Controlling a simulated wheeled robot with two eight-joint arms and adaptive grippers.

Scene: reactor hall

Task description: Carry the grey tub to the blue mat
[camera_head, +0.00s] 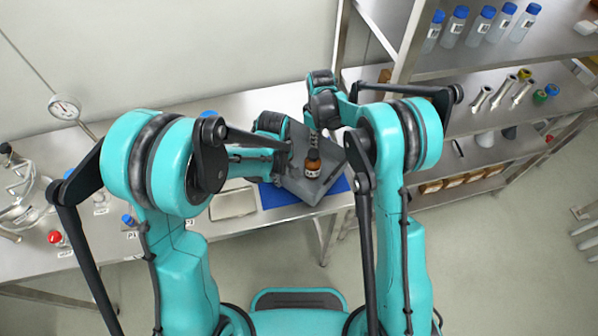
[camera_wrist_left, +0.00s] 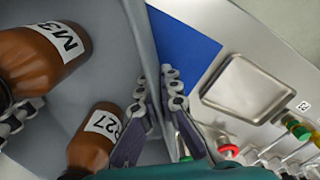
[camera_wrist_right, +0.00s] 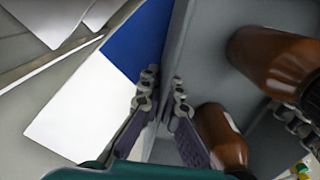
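The grey tub (camera_head: 331,176) is over the blue mat (camera_head: 285,196) in the head view and looks tilted. I cannot tell whether it touches the mat. Brown bottles with white labels stand or lean inside it; one bottle (camera_head: 313,165) shows in the head view, two in the left wrist view, one labelled R27 (camera_wrist_left: 92,138). My left gripper (camera_wrist_left: 172,85) has its fingers on both sides of a tub wall. My right gripper (camera_wrist_right: 164,88) has its fingers on both sides of another wall. The blue mat also shows beside the tub in the left wrist view (camera_wrist_left: 190,52) and right wrist view (camera_wrist_right: 146,38).
A metal tray (camera_head: 233,203) lies left of the mat on the bench. A gauge (camera_head: 65,107) and glassware (camera_head: 22,195) stand farther left. A shelf with blue-capped bottles (camera_head: 485,25) rises on the right. The floor in front is clear.

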